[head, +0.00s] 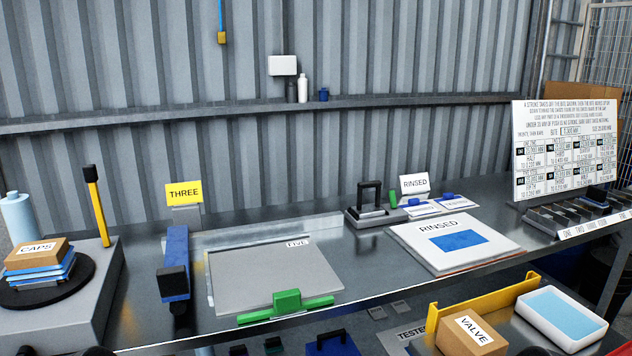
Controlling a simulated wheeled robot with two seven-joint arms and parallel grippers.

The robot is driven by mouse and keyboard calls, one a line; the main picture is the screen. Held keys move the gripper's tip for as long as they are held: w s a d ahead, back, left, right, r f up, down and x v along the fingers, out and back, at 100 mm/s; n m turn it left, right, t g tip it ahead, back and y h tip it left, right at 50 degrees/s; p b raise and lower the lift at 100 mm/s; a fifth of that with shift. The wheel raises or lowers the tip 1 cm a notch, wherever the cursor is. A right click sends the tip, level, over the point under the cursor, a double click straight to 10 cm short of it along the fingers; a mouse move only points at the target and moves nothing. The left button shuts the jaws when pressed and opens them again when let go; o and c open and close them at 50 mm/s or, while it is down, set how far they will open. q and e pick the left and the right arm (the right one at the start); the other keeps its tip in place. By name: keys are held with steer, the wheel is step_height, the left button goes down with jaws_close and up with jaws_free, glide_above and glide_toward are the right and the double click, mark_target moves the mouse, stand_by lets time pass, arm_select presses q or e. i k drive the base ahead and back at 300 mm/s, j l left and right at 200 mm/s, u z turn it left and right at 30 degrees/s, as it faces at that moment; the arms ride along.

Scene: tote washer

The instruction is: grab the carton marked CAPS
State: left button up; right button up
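The carton marked CAPS (38,254) is a small brown box with a white label, at the far left of the head view. It lies on a short stack of blue and pale flat pieces (40,272). The stack stands on a black round plate (80,282) on top of a grey block (88,312). Dark shapes at the bottom edge, lower left and lower right, may be parts of my arms. No gripper fingers can be made out, and nothing is seen touching the carton.
A black and yellow post (97,205) rises right behind the carton, and a pale blue bottle (18,217) stands behind left. A blue clamp-like fixture (175,262) and a grey FIVE panel (270,278) are to the right. A VALVE carton (471,333) sits lower right.

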mark_target(30, 262)
steer(key=u, duration=1.45)
steer(key=i+j+u, duration=0.1)
steer(key=j, duration=0.35)
steer(key=i+j+u, duration=0.1)
steer(key=i+j, duration=0.25)
steer(key=i+j+u, duration=0.1)
steer(key=j, duration=0.45)
steer(key=i+j+u, duration=0.15)
steer(key=i+j, duration=0.25)
